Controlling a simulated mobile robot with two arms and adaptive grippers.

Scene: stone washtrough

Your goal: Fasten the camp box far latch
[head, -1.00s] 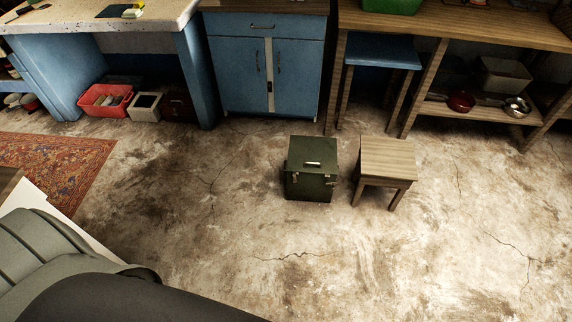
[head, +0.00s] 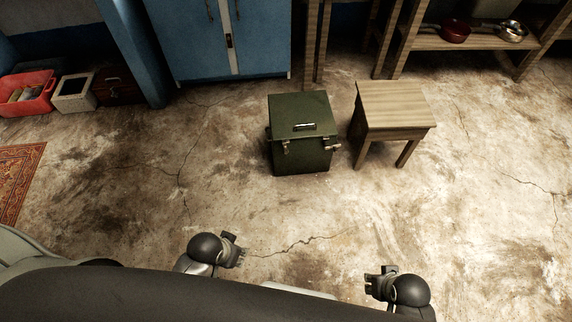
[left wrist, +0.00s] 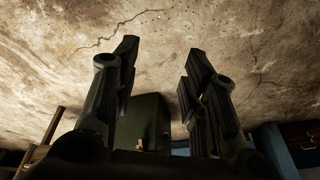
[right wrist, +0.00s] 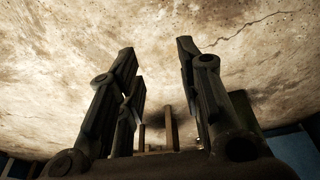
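The dark green camp box (head: 300,154) stands upright on the floor, with its lid down and a handle (head: 304,127) on top. My right gripper (head: 374,282) is open and empty, lower right of the box.
A wooden stool (head: 395,105) stands close to the right of the box. A blue cabinet (head: 215,45) and a wooden shelf (head: 470,40) stand behind. A red crate (head: 28,95) and a rug (head: 18,180) are at the left. The floor before the box is clear.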

